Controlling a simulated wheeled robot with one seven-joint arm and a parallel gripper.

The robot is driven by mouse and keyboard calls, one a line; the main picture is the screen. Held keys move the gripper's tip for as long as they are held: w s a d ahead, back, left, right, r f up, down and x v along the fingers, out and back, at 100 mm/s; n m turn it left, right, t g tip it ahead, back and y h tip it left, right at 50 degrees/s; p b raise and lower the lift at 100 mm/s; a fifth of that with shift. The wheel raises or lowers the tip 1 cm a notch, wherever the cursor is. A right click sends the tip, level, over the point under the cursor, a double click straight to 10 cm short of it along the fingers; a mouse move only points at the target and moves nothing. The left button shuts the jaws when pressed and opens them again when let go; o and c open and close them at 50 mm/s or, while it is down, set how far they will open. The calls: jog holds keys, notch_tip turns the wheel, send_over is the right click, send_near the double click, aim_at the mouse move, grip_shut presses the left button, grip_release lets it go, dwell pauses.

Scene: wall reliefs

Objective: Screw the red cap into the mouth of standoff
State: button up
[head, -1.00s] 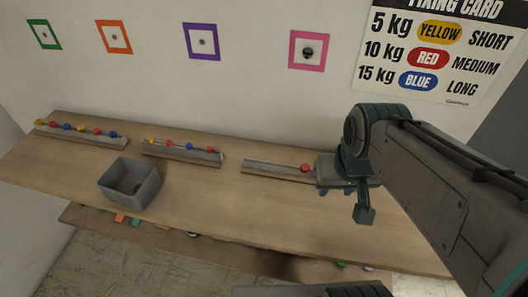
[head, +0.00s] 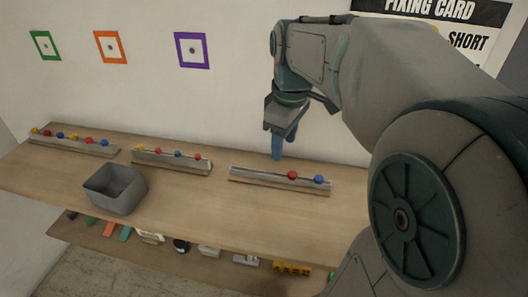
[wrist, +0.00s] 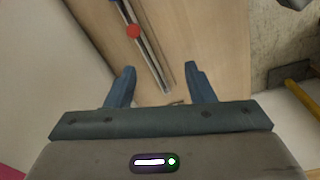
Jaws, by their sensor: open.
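A red cap (head: 292,175) sits on the right-hand grey rail (head: 255,176) on the table, just left of a blue cap (head: 319,179). My gripper (head: 277,155) points down near the wall, above and behind this rail. In the wrist view my gripper (wrist: 160,80) is open, with nothing held between its blue fingers. A red cap (wrist: 133,31) on the rail shows beyond the fingertips there, apart from them. The standoff in the pink frame is hidden behind my arm in the head view.
Two more rails with coloured caps, the middle one (head: 172,160) and the left one (head: 75,145), stand along the table. A grey bin (head: 115,188) is at the front left. Purple (head: 192,50), orange (head: 113,46) and green (head: 44,45) frames hang on the wall.

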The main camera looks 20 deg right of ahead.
jog(key=w+d+n+g+b, duration=0.1)
jog(key=w+d+n+b, duration=0.1)
jog(key=w+d+n, duration=0.15)
send_over(293, 174)
jog(key=f, duration=0.7)
jog(key=shift+w+f, duration=0.3)
jog(key=shift+f, duration=0.1)
jog(key=shift+s+f+b, duration=0.2)
jog(key=shift+f+b, duration=0.15)
jog(key=shift+f, duration=2.35)
jog(key=c, duration=1.1)
